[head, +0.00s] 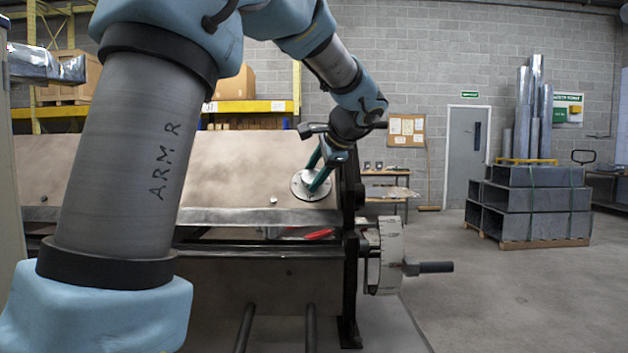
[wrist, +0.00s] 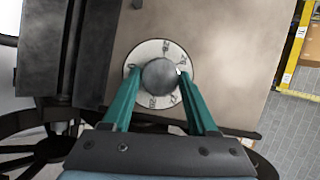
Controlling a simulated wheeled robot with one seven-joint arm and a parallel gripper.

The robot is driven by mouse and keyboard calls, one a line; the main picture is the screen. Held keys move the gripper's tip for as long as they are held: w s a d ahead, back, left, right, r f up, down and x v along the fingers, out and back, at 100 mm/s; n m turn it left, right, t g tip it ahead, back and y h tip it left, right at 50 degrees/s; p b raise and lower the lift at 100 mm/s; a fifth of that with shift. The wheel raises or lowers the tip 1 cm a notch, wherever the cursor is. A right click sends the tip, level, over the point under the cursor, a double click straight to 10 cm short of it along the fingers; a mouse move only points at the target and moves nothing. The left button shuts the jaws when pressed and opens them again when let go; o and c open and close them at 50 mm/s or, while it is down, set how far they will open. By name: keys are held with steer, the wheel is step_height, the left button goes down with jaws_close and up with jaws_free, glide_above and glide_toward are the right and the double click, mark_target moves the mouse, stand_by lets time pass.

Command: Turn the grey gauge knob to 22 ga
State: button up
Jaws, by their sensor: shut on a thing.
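The grey gauge knob (wrist: 158,76) is round and sits at the centre of a pale dial plate (wrist: 149,51) with dark markings around its rim. In the wrist view my gripper (wrist: 157,72) has its two green fingers on either side of the knob, shut on it.
The machine's tan panel (head: 230,170) surrounds the dial. A black side frame (head: 350,240) and a white wheel with a handle (head: 390,257) stand to its right. A red-handled item (head: 318,235) lies below the panel. Ducts on a pallet (head: 530,205) are far right. Floor between is clear.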

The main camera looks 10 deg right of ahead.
steer(key=shift+s+f+m+b, duration=0.1)
steer(key=shift+f+m+b, duration=0.25)
steer(key=shift+m, duration=0.25)
steer(key=shift+f, duration=0.1)
steer(key=o, duration=1.4)
steer(key=shift+c, duration=0.2)
steer(key=shift+r, duration=0.2)
steer(key=shift+r, duration=0.1)
steer(key=b+v, duration=0.2)
steer(key=v, duration=0.8)
steer(key=shift+s, duration=0.45)
